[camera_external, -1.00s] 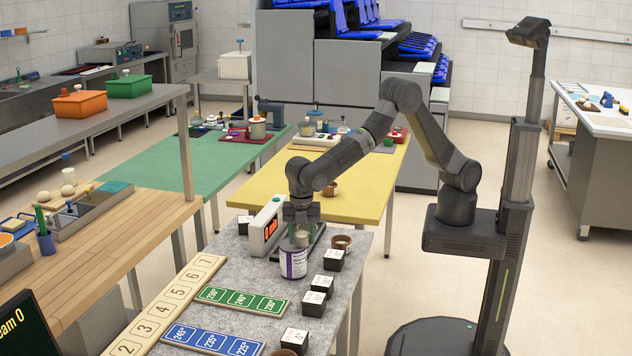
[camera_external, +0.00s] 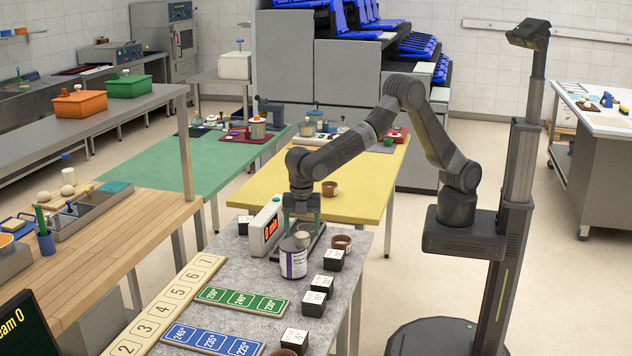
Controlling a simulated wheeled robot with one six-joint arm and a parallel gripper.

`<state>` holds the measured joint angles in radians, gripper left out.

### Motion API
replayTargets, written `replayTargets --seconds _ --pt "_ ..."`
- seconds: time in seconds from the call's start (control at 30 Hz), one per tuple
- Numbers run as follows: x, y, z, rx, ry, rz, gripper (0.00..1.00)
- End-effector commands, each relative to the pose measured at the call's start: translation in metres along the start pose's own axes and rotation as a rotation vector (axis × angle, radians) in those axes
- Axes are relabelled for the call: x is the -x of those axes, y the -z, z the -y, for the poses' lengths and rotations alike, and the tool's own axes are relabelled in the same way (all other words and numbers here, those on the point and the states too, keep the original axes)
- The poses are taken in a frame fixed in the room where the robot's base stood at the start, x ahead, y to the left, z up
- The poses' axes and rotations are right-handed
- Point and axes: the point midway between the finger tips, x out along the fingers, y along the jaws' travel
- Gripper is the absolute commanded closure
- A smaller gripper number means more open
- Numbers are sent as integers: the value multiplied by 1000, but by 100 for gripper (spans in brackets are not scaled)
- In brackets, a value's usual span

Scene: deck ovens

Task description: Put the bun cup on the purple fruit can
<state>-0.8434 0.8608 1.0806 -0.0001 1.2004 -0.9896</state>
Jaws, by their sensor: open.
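The purple fruit can (camera_external: 293,263), white with a purple label, stands upright on the grey mat at the front of the scale-like device. A small pale beige cup (camera_external: 302,238), which looks like the bun cup, shows at the can's top, toward its back right rim. It appears upright and seems to rest on the can, though the contact is too small to be sure of. My gripper (camera_external: 302,226) is open and points down just above the pale cup, its fingers around or slightly over the cup's top.
A display device (camera_external: 265,228) stands close left of the can. A brown cup (camera_external: 341,242) and several black boxes (camera_external: 323,286) stand to the right. Green cards (camera_external: 240,299) and a number board (camera_external: 168,305) lie in front. A yellow table (camera_external: 360,180) is behind.

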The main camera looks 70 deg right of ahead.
Motion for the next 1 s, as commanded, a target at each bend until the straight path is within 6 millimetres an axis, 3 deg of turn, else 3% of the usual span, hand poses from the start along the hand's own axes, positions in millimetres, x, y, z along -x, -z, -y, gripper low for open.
replayTargets --seconds 0.2,0.4,0.8,0.83,1.0 --pt "49 1 -1 0 -4 -3 31" --pt "80 0 -1 0 -2 -1 31" --pt "92 0 0 0 0 0 31" --pt "92 0 0 0 0 0 29" --pt "92 0 0 0 0 0 0"
